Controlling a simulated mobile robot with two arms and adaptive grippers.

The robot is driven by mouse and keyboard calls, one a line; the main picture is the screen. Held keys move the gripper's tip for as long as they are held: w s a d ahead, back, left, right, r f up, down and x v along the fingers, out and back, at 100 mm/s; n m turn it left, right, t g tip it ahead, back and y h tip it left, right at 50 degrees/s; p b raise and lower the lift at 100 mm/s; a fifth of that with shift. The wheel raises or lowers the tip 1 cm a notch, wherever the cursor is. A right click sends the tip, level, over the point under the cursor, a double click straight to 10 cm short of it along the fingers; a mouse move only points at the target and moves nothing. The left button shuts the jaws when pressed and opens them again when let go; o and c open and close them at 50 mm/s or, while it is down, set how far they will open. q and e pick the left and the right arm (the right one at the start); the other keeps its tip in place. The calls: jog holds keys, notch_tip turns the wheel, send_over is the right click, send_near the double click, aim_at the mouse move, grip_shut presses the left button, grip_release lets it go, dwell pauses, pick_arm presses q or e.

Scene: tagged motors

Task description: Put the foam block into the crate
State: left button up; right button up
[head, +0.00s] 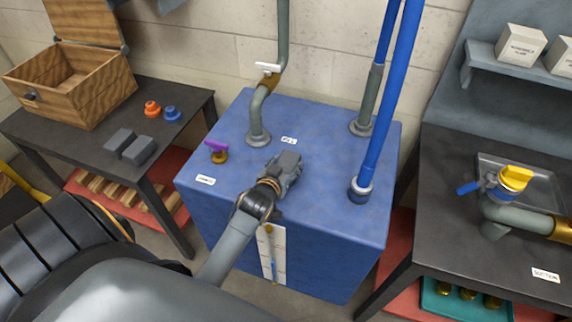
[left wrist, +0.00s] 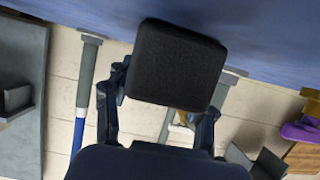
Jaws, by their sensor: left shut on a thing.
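A black, soft-edged foam block (left wrist: 177,62) sits between the two fingers of my left gripper (left wrist: 158,112) in the left wrist view. In the head view my left gripper (head: 286,168) is over the blue cabinet top (head: 320,200), shut on the block, which shows as a dark grey shape at its tip. An open wooden box (head: 95,92) with its lid raised stands on the left table. A teal crate (head: 440,305) with brass parts sits low under the right bench. The pictures do not settle which of these is the task's crate. My right gripper is not in view.
Blue and grey pipes rise from the cabinet; a purple-handled valve (head: 218,152) stands at its left. Two grey blocks (head: 130,147) and orange and blue knobs (head: 162,111) lie on the left table. A valve with a yellow top (head: 515,176) is on the right bench.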

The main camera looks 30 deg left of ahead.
pick_arm(q)
jog(key=shift+f, duration=0.1)
jog(key=o, duration=0.8)
jog(key=shift+o, duration=0.2)
